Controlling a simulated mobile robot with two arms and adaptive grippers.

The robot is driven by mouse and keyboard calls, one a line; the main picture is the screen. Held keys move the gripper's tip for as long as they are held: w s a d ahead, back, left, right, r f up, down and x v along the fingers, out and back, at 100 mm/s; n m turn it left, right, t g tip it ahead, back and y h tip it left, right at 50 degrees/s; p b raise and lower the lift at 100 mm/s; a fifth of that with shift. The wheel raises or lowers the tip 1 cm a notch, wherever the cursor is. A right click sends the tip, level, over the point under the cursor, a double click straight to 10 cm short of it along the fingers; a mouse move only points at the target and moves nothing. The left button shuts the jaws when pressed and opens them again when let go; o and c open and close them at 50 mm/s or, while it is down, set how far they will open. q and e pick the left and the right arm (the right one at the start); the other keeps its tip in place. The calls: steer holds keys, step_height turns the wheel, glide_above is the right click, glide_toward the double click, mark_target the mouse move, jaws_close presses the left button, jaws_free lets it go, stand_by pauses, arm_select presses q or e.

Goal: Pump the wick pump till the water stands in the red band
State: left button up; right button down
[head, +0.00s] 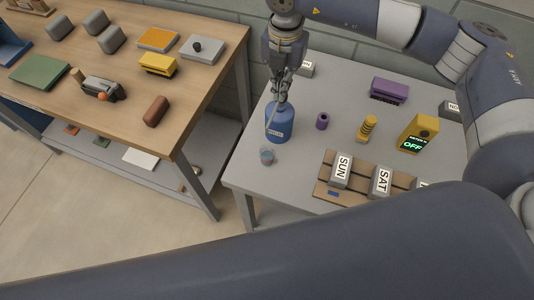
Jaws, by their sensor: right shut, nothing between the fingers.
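A blue bottle (279,127) with a pale label stands upright near the left end of the grey table; I take it to be the wick pump. The water level and any red band are too small to make out. My right gripper (279,96) points down at the top of the bottle, shut with nothing between its fingers. It hides the bottle's top, and I cannot tell whether it touches. My left gripper is out of view.
On the grey table (245,174) stand a purple ring (322,121), a yellow coil (368,128), a yellow meter (419,133) reading OFF, a purple block (389,90) and a wooden rack (325,188) with day blocks. A wooden workbench (190,120) with several items stands left.

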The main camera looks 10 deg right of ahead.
steer(key=shift+r+p, duration=1.15)
steer(key=shift+r, duration=1.55)
